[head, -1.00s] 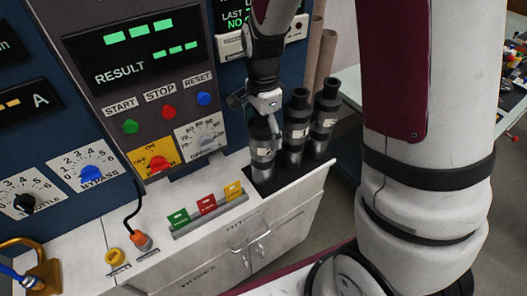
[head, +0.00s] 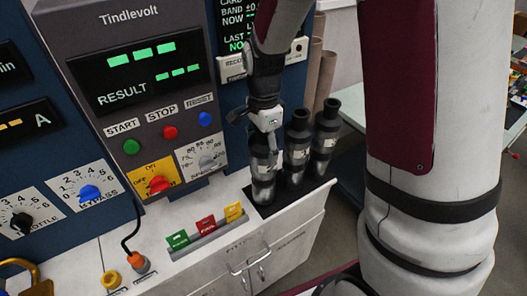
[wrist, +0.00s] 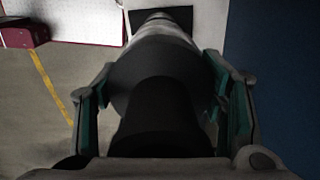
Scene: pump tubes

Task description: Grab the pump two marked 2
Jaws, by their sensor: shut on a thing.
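Three black-and-grey pumps stand in a row on a black base strip (head: 262,212) at the counter's right end. My gripper (head: 266,140) comes down from above onto the leftmost pump (head: 263,188) and is shut on its upper part. In the wrist view, this pump's black top (wrist: 160,95) lies between the two fingers of my gripper (wrist: 160,60), its paler body running away below. The held pump looks upright; whether its foot touches the base is unclear. The middle pump (head: 297,150) and right pump (head: 326,138) stand free. Their white labels are too small to read.
The control panel (head: 150,70) rises behind and left of the pumps. A rack of green, red and yellow tags (head: 206,226) sits on the counter in front. Brown pipes (head: 322,80) stand behind the pumps. Open floor shows at the right.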

